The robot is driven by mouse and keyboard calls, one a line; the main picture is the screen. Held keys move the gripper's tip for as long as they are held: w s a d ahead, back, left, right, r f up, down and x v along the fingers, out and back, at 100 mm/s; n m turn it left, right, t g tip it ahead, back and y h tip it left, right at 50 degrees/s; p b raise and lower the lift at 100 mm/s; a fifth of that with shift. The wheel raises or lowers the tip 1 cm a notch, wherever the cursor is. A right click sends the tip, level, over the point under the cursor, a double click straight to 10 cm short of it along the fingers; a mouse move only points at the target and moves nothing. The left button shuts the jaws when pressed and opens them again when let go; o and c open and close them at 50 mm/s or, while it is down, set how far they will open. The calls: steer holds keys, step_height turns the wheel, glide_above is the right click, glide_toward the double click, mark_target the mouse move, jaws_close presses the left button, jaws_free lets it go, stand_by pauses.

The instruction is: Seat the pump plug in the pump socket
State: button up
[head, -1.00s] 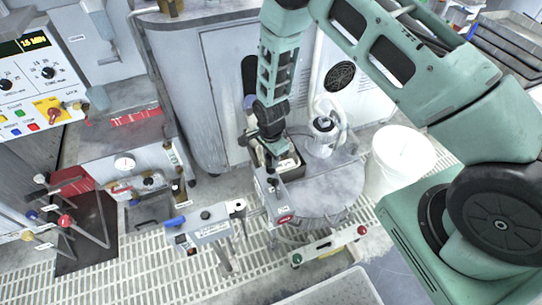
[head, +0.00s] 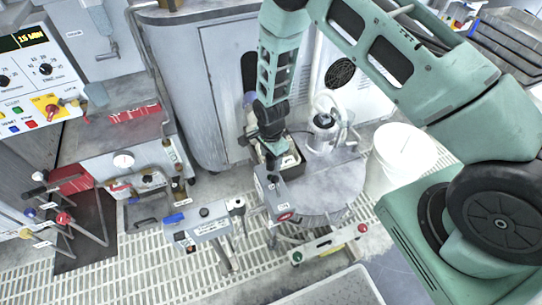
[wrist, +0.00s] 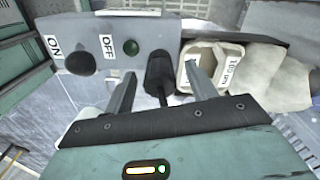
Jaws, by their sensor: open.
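A black plug-like piece (wrist: 159,66) with a dark cord shows between the fingers of my gripper (wrist: 160,78) in the wrist view. The fingers are open, one on each side, with gaps visible. The piece stands at the edge of a grey control box (wrist: 105,33), beside a green lamp (wrist: 131,47); I cannot tell whether it is in a socket. In the head view my gripper (head: 271,158) is over the same grey box (head: 266,191) on the round platen machine, and hides the plug there. No socket opening shows clearly.
A black knob (wrist: 80,62) sits between ON and OFF labels. A pale labelled container (wrist: 213,62) is close to the right finger. A glass bottle (head: 323,124) stands behind the platen (head: 325,190), and a white bucket (head: 400,158) to its right. A stand-mounted box (head: 207,228) is to the left.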

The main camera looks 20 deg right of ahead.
step_height(320, 180, up, 17)
steer(key=shift+r, duration=0.2)
stand_by(0.4)
stand_by(0.3)
steer(key=s+a+r+n+y+p, duration=0.1)
steer(key=s+a+r+n, duration=0.6)
steer(key=s+r+n, duration=0.9)
steer(key=s+n, duration=0.1)
steer(key=s, duration=0.2)
steer(key=s+r+n+p, duration=0.1)
steer(key=s+r+n, duration=0.4)
steer(key=s, duration=0.3)
steer(key=shift+d+n, duration=0.3)
steer(key=shift+d, duration=0.05)
